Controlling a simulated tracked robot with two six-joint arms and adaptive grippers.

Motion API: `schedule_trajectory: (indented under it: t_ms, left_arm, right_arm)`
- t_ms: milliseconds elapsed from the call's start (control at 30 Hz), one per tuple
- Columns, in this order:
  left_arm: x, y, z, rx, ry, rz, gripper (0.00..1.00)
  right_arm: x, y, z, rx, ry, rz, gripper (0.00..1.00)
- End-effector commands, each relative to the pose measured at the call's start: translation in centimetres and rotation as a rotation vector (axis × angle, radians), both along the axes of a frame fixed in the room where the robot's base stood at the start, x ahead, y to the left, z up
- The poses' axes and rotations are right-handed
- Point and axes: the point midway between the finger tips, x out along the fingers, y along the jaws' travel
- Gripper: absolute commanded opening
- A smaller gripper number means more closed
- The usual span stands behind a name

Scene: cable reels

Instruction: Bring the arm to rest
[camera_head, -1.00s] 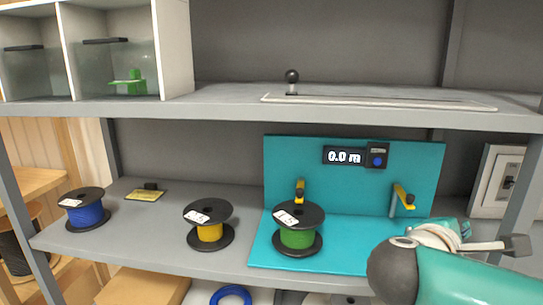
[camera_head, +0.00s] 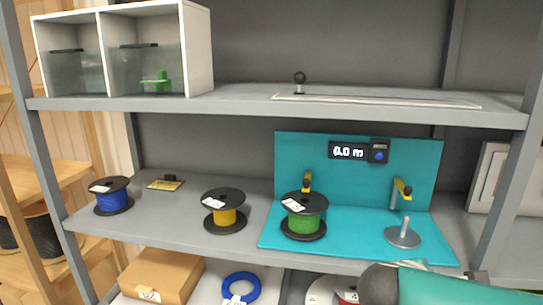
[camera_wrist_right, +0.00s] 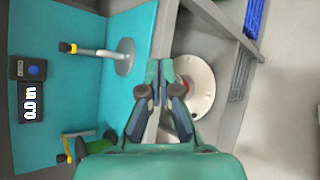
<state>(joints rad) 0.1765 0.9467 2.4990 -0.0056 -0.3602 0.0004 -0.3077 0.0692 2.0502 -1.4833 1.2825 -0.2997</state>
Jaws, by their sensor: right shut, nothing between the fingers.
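My right arm (camera_head: 440,287) shows in the head view as a teal link with a dark grey joint, low at the right and in front of the shelf's lower part. My right gripper (camera_wrist_right: 162,92) is shut and empty in the right wrist view. It is apart from the teal station, in front of a pale reel on the lower level. In the head view the gripper's fingers cannot be made out. My left gripper is not in view.
The teal station (camera_head: 350,243) holds a green reel (camera_head: 303,224) and an empty grey spindle (camera_head: 402,237). Its display (camera_head: 348,152) reads 0.0 m. Yellow (camera_head: 224,217) and blue (camera_head: 112,201) reels stand left. A cardboard box (camera_head: 160,275) and blue coil (camera_head: 240,288) are below.

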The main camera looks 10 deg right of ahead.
Motion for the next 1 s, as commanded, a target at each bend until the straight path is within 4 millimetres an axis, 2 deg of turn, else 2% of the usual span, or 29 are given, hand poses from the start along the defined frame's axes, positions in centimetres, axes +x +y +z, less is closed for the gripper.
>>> schedule_trajectory:
  t_ms: [167, 267, 400, 467, 500, 600, 700, 767, 900, 1000]
  left_arm:
    - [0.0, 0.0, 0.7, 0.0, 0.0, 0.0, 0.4]
    - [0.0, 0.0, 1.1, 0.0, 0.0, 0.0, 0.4]
    - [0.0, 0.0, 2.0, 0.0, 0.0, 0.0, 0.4]
    - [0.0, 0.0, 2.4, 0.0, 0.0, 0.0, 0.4]
    - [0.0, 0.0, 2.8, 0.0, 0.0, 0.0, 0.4]
    - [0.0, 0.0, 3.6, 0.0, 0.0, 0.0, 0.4]
    - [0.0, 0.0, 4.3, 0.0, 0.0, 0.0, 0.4]
    - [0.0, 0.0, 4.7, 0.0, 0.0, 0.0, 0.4]
    - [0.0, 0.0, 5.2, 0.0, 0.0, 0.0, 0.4]
    - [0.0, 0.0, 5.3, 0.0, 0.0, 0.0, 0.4]
  right_arm:
    - [0.3, 2.8, -7.3, 0.171, 0.13, 0.034, 0.0]
    - [-0.5, 5.3, -12.9, 0.327, 0.225, 0.034, 0.0]
    - [-3.7, 10.3, -21.8, 0.632, 0.363, -0.043, 0.0]
    - [-5.6, 12.8, -25.2, 0.783, 0.408, -0.113, 0.0]
    - [-7.0, 14.6, -27.4, 0.888, 0.432, -0.18, 0.0]
    - [-10.6, 18.9, -31.9, 1.155, 0.444, -0.421, 0.0]
    - [-12.9, 21.7, -35.0, 1.344, 0.374, -0.701, 0.0]
    - [-13.9, 22.4, -36.4, 1.41, 0.312, -0.861, 0.0]
    - [-15.5, 22.4, -38.9, 1.46, 0.158, -1.132, 0.0]
    - [-16.0, 21.9, -39.8, 1.459, 0.084, -1.231, 0.0]
